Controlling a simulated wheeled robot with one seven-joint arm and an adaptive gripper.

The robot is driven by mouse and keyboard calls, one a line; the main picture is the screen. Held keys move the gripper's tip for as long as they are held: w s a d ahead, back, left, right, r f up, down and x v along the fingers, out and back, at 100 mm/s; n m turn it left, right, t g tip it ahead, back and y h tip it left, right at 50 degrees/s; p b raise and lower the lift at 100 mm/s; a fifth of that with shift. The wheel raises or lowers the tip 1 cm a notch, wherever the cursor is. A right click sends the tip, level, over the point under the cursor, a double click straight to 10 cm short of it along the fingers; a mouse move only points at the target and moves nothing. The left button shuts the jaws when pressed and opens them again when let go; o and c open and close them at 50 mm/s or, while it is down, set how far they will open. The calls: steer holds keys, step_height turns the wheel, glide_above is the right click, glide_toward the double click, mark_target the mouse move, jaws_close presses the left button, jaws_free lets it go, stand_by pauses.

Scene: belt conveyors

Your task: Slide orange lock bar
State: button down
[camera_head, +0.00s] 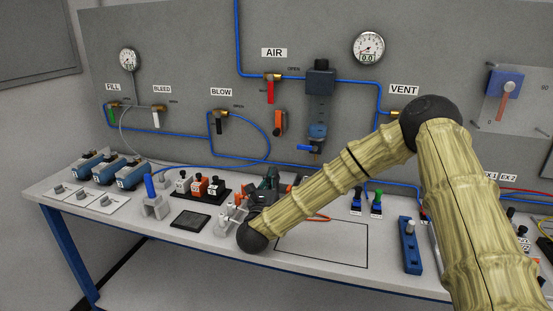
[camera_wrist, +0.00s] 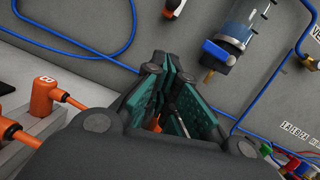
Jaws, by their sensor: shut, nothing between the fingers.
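An orange bar (camera_head: 280,121) with a dark part sits upright on the grey wall panel, below the red handle (camera_head: 270,92) of the AIR valve. An orange-and-dark piece (camera_wrist: 173,8), perhaps the same bar, is cut off at the top of the wrist view. My gripper (camera_head: 272,176) is low over the bench, below the orange bar and apart from it. In the wrist view my gripper (camera_wrist: 165,75) has dark fingers with teal pads, shut and empty, pointing toward the panel. My arm hides part of the bench.
A clear filter bowl with a blue lever (camera_wrist: 222,50) hangs on the panel, right of the bar. Blue hoses (camera_head: 180,131) run along the panel. Orange-capped plugs (camera_wrist: 42,95) stand left of my gripper. The outlined bench area (camera_head: 335,250) is mostly clear.

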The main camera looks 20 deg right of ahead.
mark_target(280, 123)
steer(key=p+x, duration=0.2)
steer(key=x, duration=0.7)
steer(key=shift+w+d, duration=0.1)
steer(key=shift+d, duration=0.05)
steer(key=shift+w+a+r+p, duration=0.15)
steer(key=shift+r+p, duration=0.3)
steer(key=shift+r, duration=0.5)
steer(key=shift+w+a+r+p, duration=0.1)
steer(key=shift+w+r+p, duration=0.25)
steer(key=shift+r, duration=0.6)
steer(key=shift+s, duration=0.15)
steer(key=shift+r+b, duration=1.4)
steer(key=shift+r, duration=1.95)
